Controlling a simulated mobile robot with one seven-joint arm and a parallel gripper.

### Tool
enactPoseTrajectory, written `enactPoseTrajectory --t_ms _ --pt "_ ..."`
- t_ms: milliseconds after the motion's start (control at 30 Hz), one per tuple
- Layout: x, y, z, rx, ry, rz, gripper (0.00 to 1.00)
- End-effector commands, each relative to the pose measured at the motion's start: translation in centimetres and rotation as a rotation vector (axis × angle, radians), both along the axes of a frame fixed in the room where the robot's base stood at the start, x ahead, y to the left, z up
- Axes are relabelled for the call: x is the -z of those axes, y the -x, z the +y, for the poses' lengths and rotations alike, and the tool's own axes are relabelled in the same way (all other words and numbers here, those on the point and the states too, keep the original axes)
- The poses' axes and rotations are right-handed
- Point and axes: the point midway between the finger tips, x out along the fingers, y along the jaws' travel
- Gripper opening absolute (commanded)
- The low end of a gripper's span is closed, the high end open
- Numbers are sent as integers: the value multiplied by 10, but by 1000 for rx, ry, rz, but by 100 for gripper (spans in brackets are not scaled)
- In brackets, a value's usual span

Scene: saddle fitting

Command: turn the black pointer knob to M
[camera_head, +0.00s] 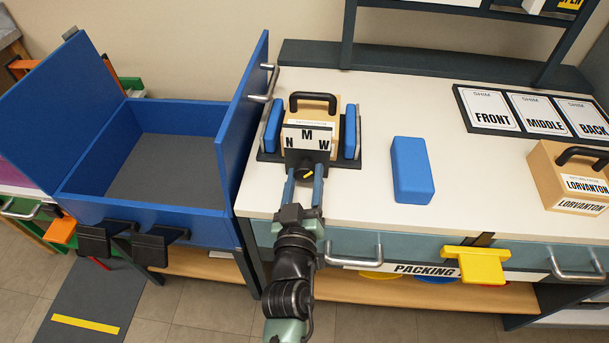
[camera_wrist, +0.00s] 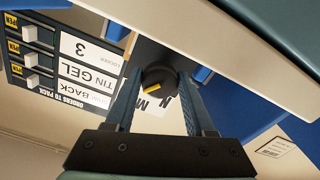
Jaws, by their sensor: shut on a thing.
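The black pointer knob (camera_head: 308,180) sits on the front of a dark fixture, below a white dial plate (camera_head: 308,137) lettered N, M and W from left to right, with M at the top middle. My gripper (camera_head: 305,186) reaches it from the front, its two fingers shut on the knob's sides. In the wrist view the knob (camera_wrist: 159,79) lies between the fingertips (camera_wrist: 159,88). Its yellow mark is slanted; I cannot tell for certain which letter it points at. The dial plate is partly hidden behind the knob and fingers there.
The fixture holds a tan block with a black handle (camera_head: 313,100) between blue pads. A loose blue block (camera_head: 411,168) lies to the right on the white worktop (camera_head: 470,190). A tan LORVANTON block (camera_head: 575,180) stands far right. An open blue box (camera_head: 190,215) is at left.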

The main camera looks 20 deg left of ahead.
Motion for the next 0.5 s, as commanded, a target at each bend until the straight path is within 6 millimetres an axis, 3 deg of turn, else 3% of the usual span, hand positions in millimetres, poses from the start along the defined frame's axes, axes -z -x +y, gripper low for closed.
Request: enactPoseTrajectory --t_ms 500 --pt "0 0 0 -1 443 -126 0"
